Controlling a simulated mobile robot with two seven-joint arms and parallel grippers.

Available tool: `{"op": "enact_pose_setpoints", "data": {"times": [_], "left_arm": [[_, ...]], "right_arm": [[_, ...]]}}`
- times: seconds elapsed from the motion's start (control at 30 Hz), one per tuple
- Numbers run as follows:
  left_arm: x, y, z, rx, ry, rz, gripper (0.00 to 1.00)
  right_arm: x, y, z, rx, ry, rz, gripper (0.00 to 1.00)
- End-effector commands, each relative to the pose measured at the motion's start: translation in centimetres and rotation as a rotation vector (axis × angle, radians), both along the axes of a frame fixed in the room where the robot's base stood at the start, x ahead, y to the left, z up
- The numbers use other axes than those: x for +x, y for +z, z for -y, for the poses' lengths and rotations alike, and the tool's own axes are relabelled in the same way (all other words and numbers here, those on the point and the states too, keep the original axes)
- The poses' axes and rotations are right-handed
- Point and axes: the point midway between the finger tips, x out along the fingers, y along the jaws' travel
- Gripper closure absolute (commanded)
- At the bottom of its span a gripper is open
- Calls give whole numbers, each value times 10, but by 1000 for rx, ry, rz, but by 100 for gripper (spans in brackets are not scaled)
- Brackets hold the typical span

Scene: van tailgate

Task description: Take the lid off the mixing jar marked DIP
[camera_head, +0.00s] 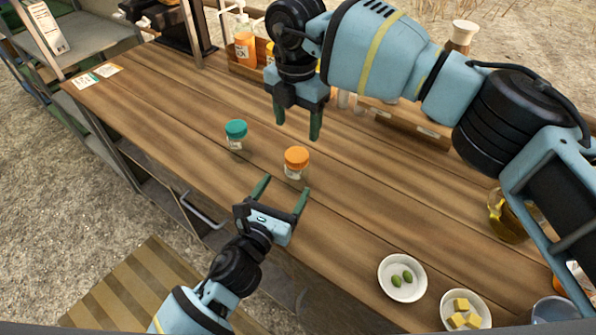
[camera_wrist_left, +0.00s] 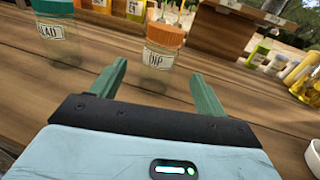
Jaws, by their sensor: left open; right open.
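The jar marked DIP (camera_wrist_left: 157,60) stands upright on the wooden table with its orange lid (camera_wrist_left: 165,35) on. In the head view the orange lid (camera_head: 297,156) shows near the middle, with the clear jar body (camera_head: 294,172) below it. My left gripper (camera_head: 285,187) is open just in front of this jar, its green fingers pointing towards it, with nothing between them. In the left wrist view the jar shows beyond and between the fingertips. My right gripper (camera_head: 297,122) is open and empty, pointing down above the table behind the jar.
A teal-lidded jar (camera_head: 236,135) stands left of the DIP jar; its label is partly legible in the wrist view. A wooden rack with orange jars (camera_head: 245,48) is at the back. Bowls of olives (camera_head: 402,278) and yellow cubes (camera_head: 465,311) sit at lower right.

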Motion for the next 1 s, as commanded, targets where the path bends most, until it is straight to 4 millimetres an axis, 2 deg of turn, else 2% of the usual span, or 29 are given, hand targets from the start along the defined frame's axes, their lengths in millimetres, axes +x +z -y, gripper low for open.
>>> {"op": "enact_pose_setpoints", "data": {"times": [0.3,0.5,0.93,1.0], "left_arm": [[40,1,18,-4,1,1,25],[59,0,26,-4,1,-2,25],[66,0,29,-3,1,-1,25],[66,0,29,-3,1,-1,35]], "right_arm": [[0,0,0,3,1,0,36],[0,0,-1,3,2,0,36],[0,0,-1,3,2,0,36],[0,0,-1,3,2,0,36]]}}
